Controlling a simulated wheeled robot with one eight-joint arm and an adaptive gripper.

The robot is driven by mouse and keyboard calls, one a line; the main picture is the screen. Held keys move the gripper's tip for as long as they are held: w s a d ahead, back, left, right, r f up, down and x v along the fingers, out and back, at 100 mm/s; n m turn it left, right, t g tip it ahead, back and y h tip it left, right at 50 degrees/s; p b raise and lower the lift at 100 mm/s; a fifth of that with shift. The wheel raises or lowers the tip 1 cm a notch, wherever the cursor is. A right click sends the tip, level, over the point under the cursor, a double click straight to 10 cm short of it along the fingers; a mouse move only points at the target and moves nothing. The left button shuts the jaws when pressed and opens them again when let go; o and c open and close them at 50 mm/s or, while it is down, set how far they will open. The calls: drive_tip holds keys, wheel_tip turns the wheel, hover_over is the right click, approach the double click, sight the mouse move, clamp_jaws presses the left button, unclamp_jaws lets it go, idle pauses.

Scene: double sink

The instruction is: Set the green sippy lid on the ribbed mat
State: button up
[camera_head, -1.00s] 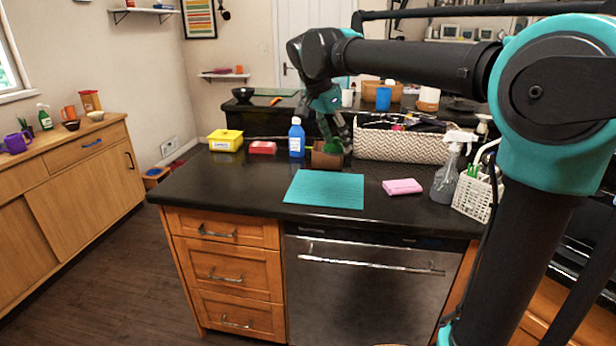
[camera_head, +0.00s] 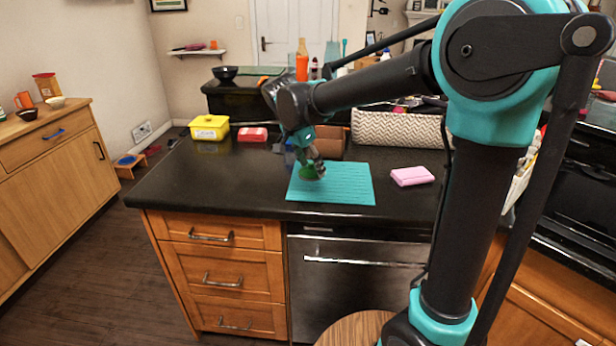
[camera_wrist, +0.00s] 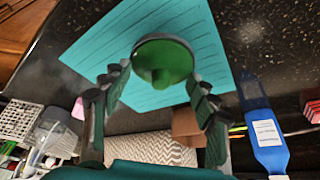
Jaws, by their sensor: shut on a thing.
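The green sippy lid (camera_wrist: 162,62) is round with a spout and sits between my gripper's fingertips (camera_wrist: 158,82) in the wrist view. In the head view the lid (camera_head: 308,173) shows as a small green patch at my gripper (camera_head: 314,168). My gripper is shut on the lid. The teal ribbed mat (camera_head: 345,188) lies flat on the dark counter, and the lid is over its left part. The mat (camera_wrist: 105,45) also shows behind the lid in the wrist view. Whether the lid touches the mat I cannot tell.
A pink sponge (camera_head: 412,176) lies right of the mat. A brown box (camera_head: 330,141), a woven basket (camera_head: 395,130) and a blue bottle (camera_wrist: 265,130) stand behind it. A yellow tub (camera_head: 209,127) and a red container (camera_head: 252,134) are at the back left. The counter's left front is clear.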

sight(311, 176)
drive_tip(key=shift+f, duration=2.05)
drive_tip(key=shift+f, duration=0.15)
drive_tip(key=o, duration=0.9)
drive_tip(key=shift+o, duration=0.2)
drive_tip(key=v, duration=1.2)
drive_tip(key=shift+r, duration=0.25)
drive_tip(key=shift+d, duration=0.1)
